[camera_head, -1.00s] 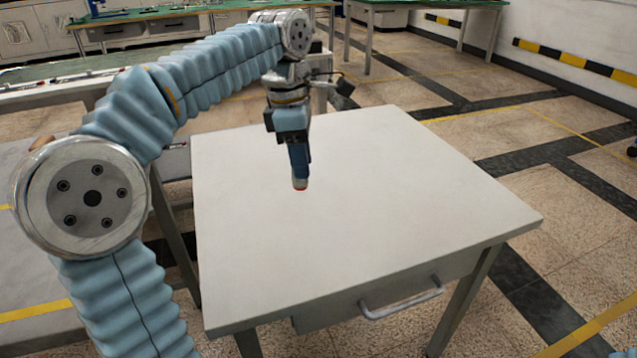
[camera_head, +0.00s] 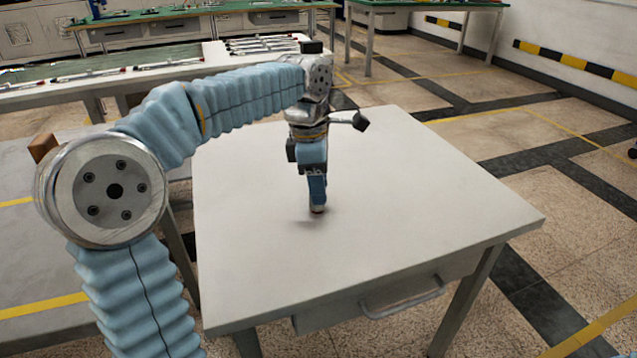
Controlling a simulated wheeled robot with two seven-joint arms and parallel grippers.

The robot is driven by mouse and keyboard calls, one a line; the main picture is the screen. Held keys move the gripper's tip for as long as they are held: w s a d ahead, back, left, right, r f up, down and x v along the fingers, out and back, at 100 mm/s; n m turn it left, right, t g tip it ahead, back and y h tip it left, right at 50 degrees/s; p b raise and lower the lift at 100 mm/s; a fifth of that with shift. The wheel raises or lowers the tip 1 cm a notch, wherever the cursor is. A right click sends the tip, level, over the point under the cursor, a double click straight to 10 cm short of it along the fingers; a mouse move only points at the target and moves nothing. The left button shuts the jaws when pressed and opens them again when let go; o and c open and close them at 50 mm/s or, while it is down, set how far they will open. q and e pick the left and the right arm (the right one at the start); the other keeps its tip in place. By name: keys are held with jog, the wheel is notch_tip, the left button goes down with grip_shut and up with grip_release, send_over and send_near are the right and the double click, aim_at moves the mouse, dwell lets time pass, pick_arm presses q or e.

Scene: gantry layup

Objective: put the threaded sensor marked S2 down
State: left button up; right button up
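My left gripper (camera_head: 317,200) points straight down over the pale grey table, a little left of the middle of its top. It is shut on a small silver piece with a reddish end, the threaded sensor (camera_head: 317,210), most of which the blue fingers hide. No S2 mark is readable. The sensor's lower end is at or just above the table top (camera_head: 400,220), with a soft shadow beside it; I cannot tell whether it touches. My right gripper is not in view.
The table top is otherwise bare. A drawer handle (camera_head: 403,298) sticks out at its front. A brown block (camera_head: 42,147) lies on a grey surface at the left. Behind, a bench holds several metal rods (camera_head: 262,45). Open floor lies to the right.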

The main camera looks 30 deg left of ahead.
pick_arm(q)
jog(key=o, duration=0.3)
notch_tip(320, 180, up, 12)
jog(key=a+p, duration=0.1)
jog(key=p, duration=0.1)
jog(key=shift+s+a+p, duration=0.15)
jog(key=shift+s+p, duration=0.15)
jog(key=shift+p, duration=0.05)
